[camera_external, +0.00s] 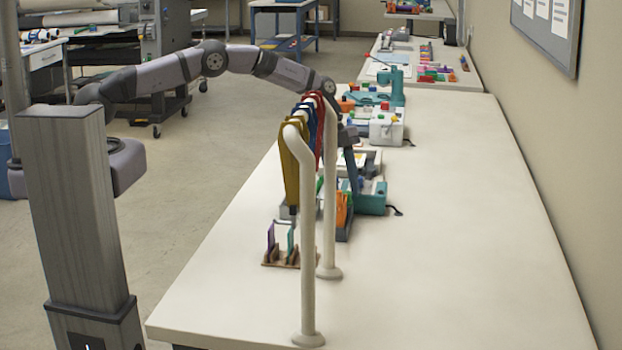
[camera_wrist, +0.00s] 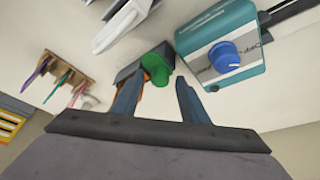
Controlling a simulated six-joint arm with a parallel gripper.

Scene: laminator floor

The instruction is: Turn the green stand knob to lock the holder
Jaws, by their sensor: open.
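In the wrist view, the green knob (camera_wrist: 157,65) sits on the end of a dark stand (camera_wrist: 130,70) with some orange on it. My gripper (camera_wrist: 158,82) is open and empty. Its two fingers are spread, with the green knob just beyond the gap between their tips; I cannot tell whether either finger touches it.
A teal device (camera_wrist: 245,30) with a blue knob (camera_wrist: 224,56) stands close to the right of the green knob. A wooden rack (camera_wrist: 58,68) holds coloured pieces at left. A cream tube rack (camera_external: 308,250) with coloured hangers stands in front. The table's right side (camera_external: 460,240) is clear.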

